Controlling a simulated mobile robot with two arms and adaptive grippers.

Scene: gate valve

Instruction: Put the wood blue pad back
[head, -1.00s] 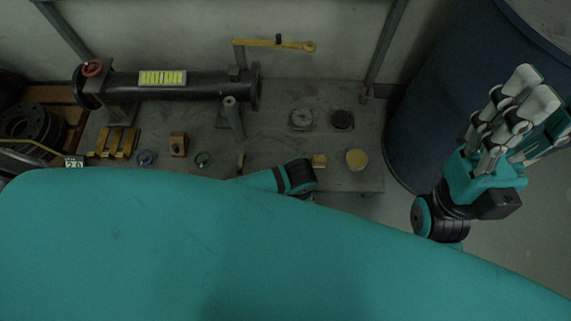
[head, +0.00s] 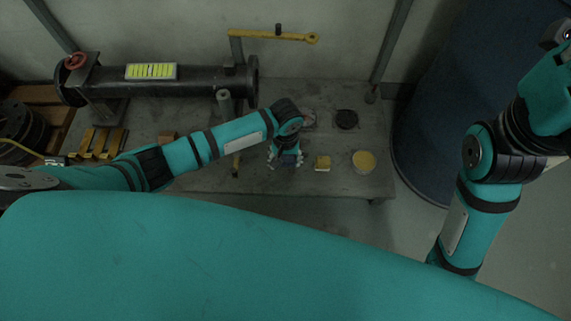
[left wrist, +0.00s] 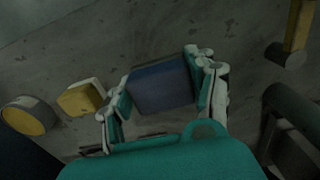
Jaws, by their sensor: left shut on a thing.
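The wood blue pad (left wrist: 162,88) is a dark blue block in the left wrist view, held between the fingers of my left gripper (left wrist: 164,98). The fingers close on it from both sides. In the head view my left gripper (head: 286,158) is over the front middle of the grey bench (head: 250,185), with the dark pad barely showing in it. Its wooden part cannot be made out, and I cannot tell whether the pad touches the bench. My right arm rises along the right edge, and its fingers are out of the picture.
A yellow block (head: 323,163) and a yellow-topped round tin (head: 363,162) stand right of the gripper. A dark disc (head: 346,119) lies behind them. A black pipe (head: 160,87) runs along the back left. A blue barrel (head: 440,110) stands right of the bench.

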